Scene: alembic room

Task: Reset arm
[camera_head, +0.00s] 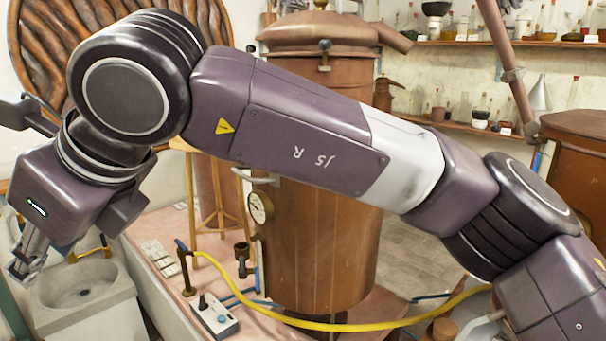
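My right arm (300,125) comes in from the right edge and stretches across the whole view to the left, raised in front of the room. Its gripper (27,262) hangs at the far left with its fingers pointing down, in front of the wall side of a stone sink (85,290). The fingers are seen at a slant, and I cannot tell whether they are open or shut. I see no object held in them. My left gripper is not in view.
A large copper still (325,245) with a gauge (259,207) stands behind my arm. A yellow hose (370,327) runs in front of it. A control box (214,316) sits on the pink ledge. A wooden stool (215,190) and bottle shelves (470,135) are behind.

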